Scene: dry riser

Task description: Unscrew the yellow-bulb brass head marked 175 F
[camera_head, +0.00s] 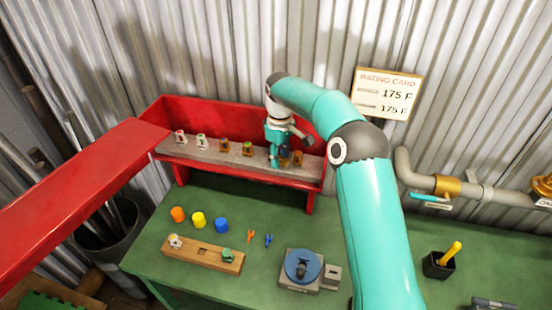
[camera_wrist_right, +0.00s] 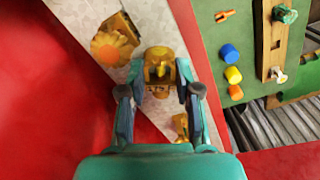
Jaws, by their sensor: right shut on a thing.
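The red rack (camera_head: 170,159) holds a row of small sprinkler heads, some white and some brass. My right gripper (camera_head: 284,152) is down at the right part of the row, where it hides part of what it holds. In the right wrist view my right gripper (camera_wrist_right: 160,98) is shut on a brass head (camera_wrist_right: 158,70) with a yellow middle. Its marking is too small to read. Another brass head with an orange toothed plate (camera_wrist_right: 115,45) is beside it, and one more (camera_wrist_right: 181,126) is partly hidden below. My left gripper is not in view.
A rating card (camera_head: 386,94) on the corrugated wall reads 175 F. The green bench (camera_head: 200,265) carries orange, yellow and blue caps (camera_head: 199,220), a wooden block (camera_head: 202,254) and a blue round fixture (camera_head: 302,267). A large red beam (camera_head: 75,190) crosses the left side.

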